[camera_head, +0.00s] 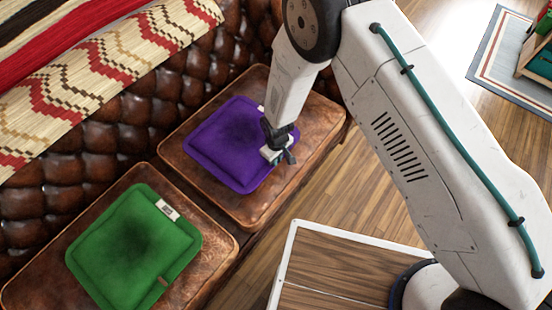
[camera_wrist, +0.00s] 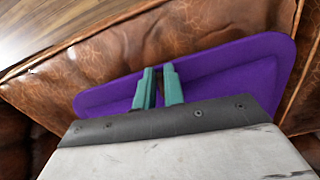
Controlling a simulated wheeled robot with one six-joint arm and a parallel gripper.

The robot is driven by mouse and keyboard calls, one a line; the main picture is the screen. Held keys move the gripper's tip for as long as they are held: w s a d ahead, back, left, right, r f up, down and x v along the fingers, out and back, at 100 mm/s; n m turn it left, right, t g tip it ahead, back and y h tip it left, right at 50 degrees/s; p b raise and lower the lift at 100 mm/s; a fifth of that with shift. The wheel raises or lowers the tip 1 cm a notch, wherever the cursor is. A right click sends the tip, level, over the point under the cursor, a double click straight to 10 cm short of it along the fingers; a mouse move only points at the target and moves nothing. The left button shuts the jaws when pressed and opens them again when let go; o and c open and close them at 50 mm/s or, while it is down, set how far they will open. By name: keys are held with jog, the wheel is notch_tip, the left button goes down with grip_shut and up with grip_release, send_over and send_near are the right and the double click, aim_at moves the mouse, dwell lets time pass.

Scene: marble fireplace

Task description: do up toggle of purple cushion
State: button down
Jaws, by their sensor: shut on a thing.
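The purple cushion (camera_head: 225,135) lies flat on a brown leather seat, with a small white tag (camera_head: 261,108) partly showing at its upper edge. My gripper (camera_head: 279,154) is at the cushion's right edge. In the wrist view, the cushion (camera_wrist: 235,70) spreads below the teal fingers of my gripper (camera_wrist: 159,82). The fingers are close together over the cushion's edge, with a narrow dark brown strip between them, which I take as the toggle. Most of the toggle is hidden by the fingers, and I cannot tell whether it sits through a loop.
A green cushion (camera_head: 130,245) with a white tag and a brown tab lies on the neighbouring leather seat (camera_head: 215,255). The tufted sofa back (camera_head: 110,130) carries a patterned throw (camera_head: 120,60).

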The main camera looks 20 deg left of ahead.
jog(key=shift+w+n, duration=0.1)
jog(key=shift+n, duration=0.5)
jog(key=c, duration=1.5)
grip_release()
notch_tip(320, 180, up, 8)
jog(key=shift+f, duration=0.1)
jog(key=shift+d, duration=0.1)
